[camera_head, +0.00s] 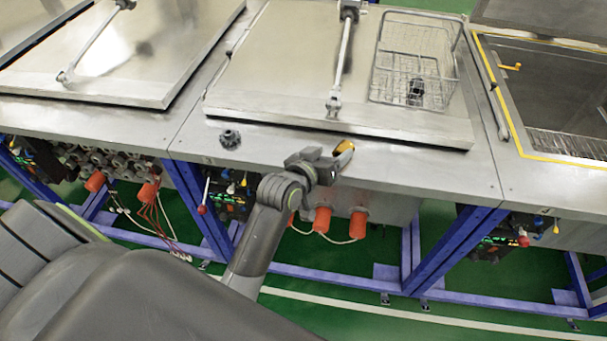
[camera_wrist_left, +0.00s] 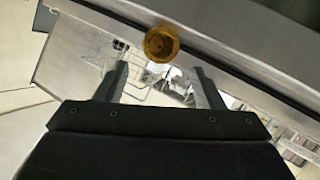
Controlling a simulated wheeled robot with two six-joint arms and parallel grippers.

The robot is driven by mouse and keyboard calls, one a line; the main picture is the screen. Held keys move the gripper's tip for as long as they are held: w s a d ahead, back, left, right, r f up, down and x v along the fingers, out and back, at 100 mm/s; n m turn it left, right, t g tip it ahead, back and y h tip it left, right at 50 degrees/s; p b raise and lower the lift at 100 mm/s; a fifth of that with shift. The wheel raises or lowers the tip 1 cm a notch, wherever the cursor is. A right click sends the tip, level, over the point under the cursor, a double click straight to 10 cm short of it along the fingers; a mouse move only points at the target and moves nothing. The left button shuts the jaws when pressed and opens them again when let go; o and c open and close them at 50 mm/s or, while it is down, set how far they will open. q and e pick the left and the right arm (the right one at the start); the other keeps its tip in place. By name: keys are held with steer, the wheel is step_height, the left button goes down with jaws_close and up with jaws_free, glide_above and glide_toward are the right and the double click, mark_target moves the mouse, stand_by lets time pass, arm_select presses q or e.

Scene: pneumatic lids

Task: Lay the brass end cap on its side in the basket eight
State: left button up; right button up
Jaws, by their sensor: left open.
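The brass end cap (camera_head: 344,147) sits on the front ledge of the middle metal bench, just past my left gripper (camera_head: 322,165). In the left wrist view the brass end cap (camera_wrist_left: 161,44) shows as a round amber ring, ahead of and between the spread fingers of my left gripper (camera_wrist_left: 160,80). The jaws are open and empty, and the cap appears just beyond the fingertips. The wire basket (camera_head: 378,72) stands on the closed lid of the middle bench, to the right, with a dark fitting (camera_head: 416,92) inside. No basket number is readable. My right gripper is not in view.
A dark toothed fitting (camera_head: 230,138) lies on the ledge left of the cap. A metal lid handle bar (camera_head: 342,60) stands left of the basket. The closed lid (camera_head: 275,75) has a raised front edge behind the cap. A yellow-edged open bay (camera_head: 565,95) lies at right.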

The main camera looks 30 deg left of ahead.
arm_select(q)
steer(key=b+v, duration=0.1)
steer(key=v, duration=1.1)
steer(key=shift+b, duration=0.35)
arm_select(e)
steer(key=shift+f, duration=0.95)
arm_select(q)
steer(key=shift+f, duration=0.15)
step_height(320, 180, down, 18)
steer(key=a+g, duration=0.1)
steer(key=g, duration=0.2)
steer(key=s+a+f+g+y, duration=0.1)
steer(key=s+f+g, duration=0.15)
steer(key=f, duration=0.65)
steer(key=s+a+f+g+y, duration=0.15)
steer(key=s+f, duration=0.25)
steer(key=f, duration=0.5)
steer(key=s+a+f+g, duration=0.2)
steer(key=s+f, duration=0.4)
steer(key=s, duration=0.3)
steer(key=s+a+f+m+g, duration=0.1)
steer(key=s+a+f+g, duration=0.1)
steer(key=s+f, duration=0.4)
steer(key=s+a+f+m+g, duration=0.1)
steer(key=s+f, duration=0.6)
steer(key=s, duration=0.7)
steer(key=shift+a+g, duration=0.5)
steer(key=shift+a, duration=0.4)
